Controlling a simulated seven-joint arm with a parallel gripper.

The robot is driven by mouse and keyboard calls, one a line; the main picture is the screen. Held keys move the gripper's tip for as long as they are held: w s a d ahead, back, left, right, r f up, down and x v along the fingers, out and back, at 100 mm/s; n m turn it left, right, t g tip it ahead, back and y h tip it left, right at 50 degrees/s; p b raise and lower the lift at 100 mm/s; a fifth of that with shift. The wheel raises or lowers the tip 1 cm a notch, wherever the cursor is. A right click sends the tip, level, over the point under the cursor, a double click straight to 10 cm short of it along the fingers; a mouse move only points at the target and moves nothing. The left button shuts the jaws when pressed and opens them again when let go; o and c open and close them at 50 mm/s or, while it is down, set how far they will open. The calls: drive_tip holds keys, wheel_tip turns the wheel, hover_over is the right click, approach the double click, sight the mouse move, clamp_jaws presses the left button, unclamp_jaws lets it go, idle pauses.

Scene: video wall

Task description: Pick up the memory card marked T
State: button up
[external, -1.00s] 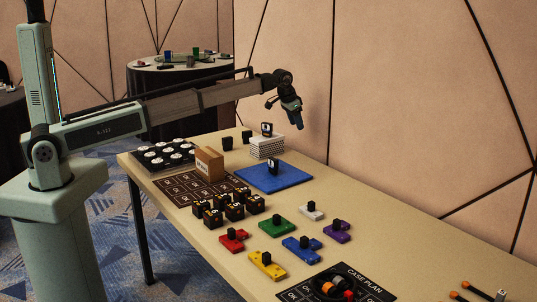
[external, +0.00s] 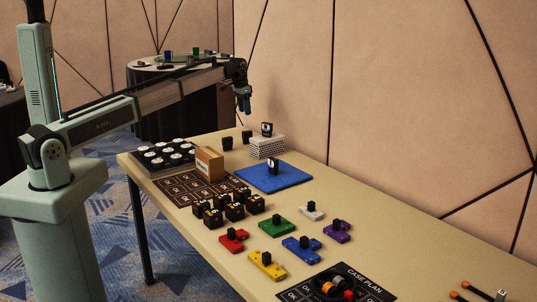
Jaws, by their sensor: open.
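My gripper (external: 244,107) is open and empty, pointing down above the far end of the table. It hangs well above the small black pieces there. One black piece with a white mark (external: 267,129) stands on a white patterned stack (external: 267,147). Another black piece with a white mark (external: 273,164) stands on the blue mat (external: 289,180). Two more dark pieces stand behind, one at the left (external: 228,143) and one at the right (external: 247,136). The marks are too small to read, so I cannot tell which piece is the card marked T.
A cardboard box (external: 209,164) stands by a dark printed mat (external: 178,190) and a tray of white discs (external: 163,153). Several black cubes (external: 235,212) and coloured blocks with black knobs (external: 277,228) fill the middle. A case plan mat (external: 369,283) lies near the front.

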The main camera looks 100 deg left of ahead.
sight(247, 132)
drive_tip(key=f, duration=0.4)
drive_tip(key=w+f, duration=0.1)
drive_tip(key=f, duration=0.2)
drive_tip(key=shift+a+f, duration=0.1)
drive_tip(key=shift+a, duration=0.2)
drive_tip(key=shift+a+f, duration=0.1)
drive_tip(key=shift+f, duration=2.6)
drive_tip(key=shift+c, duration=0.2)
clamp_jaws()
drive_tip(key=shift+r, duration=0.15)
